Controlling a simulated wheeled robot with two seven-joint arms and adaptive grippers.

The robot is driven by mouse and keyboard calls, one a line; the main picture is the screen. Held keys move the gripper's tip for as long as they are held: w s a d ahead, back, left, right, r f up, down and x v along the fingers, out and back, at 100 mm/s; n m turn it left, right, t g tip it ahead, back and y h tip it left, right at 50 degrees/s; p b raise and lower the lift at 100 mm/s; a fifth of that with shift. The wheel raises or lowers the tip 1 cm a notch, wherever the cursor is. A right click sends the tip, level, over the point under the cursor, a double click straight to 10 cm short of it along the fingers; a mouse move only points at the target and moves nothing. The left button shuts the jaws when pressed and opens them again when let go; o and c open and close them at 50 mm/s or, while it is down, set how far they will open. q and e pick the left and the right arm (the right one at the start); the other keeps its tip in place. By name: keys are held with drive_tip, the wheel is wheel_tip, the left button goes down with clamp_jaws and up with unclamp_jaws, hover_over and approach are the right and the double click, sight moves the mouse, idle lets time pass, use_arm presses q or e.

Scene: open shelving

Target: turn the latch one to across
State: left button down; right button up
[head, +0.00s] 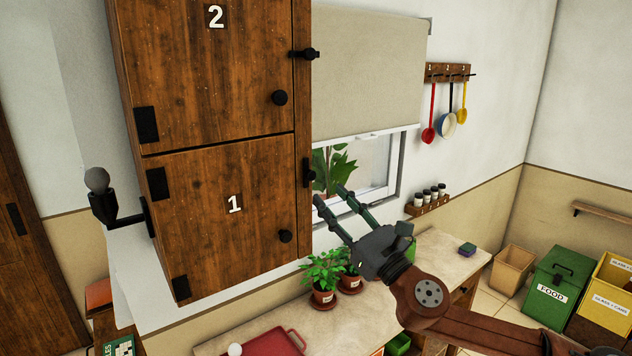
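Latch one (307,171) is a small black latch on the right frame of the wooden cupboard, beside door 1 (205,222). Its bar looks upright. Door 1 is shut and has a round black knob (285,236). Above it, latch two (305,54) lies across, beside shut door 2 (200,70). My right gripper (331,195) comes in from the lower right. Its two fingers are apart with nothing between them, and their tips are just below and right of latch one. Contact cannot be told. My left gripper is not in view.
Potted plants (323,278) stand on the counter (445,258) below the gripper. A red tray (270,343) lies at the counter's front. A window with a blind (368,75) is behind. A lamp (98,183) sticks out left of the cupboard. Hanging utensils (446,122) are right.

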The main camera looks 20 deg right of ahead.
sight(313, 177)
drive_tip(key=p+x, duration=0.1)
drive_tip(key=x, duration=0.6)
drive_tip(key=shift+w, duration=0.2)
drive_tip(key=shift+c, duration=0.7)
clamp_jaws()
